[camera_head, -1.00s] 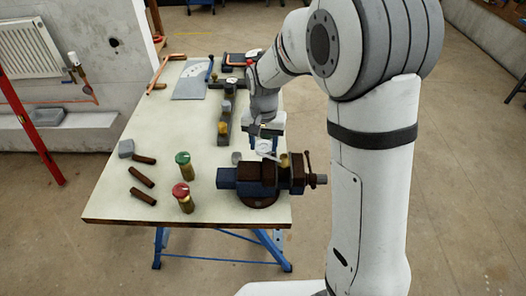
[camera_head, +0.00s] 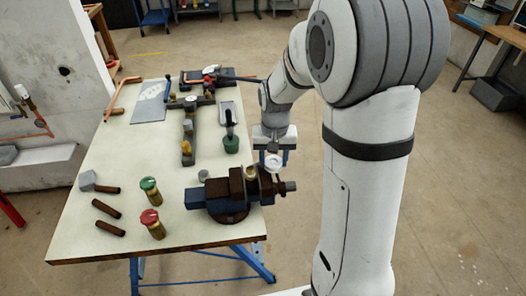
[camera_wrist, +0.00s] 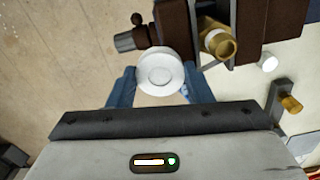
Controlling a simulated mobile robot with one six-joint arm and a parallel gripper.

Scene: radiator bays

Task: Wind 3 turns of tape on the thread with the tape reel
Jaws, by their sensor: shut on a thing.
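The tape reel (camera_head: 273,161) is a white disc held at my gripper's fingertips. In the wrist view the reel (camera_wrist: 160,70) sits between the two blue fingers of my gripper (camera_wrist: 160,84), which is shut on it. In the head view my gripper (camera_head: 272,152) hangs over the right end of the vise (camera_head: 213,195). A brass fitting (camera_head: 251,172) is clamped in the vise jaws. In the wrist view the fitting (camera_wrist: 221,42) lies to the right of the reel, apart from it. I cannot tell how much tape is on its thread.
Several brown rods lie at the table's left.

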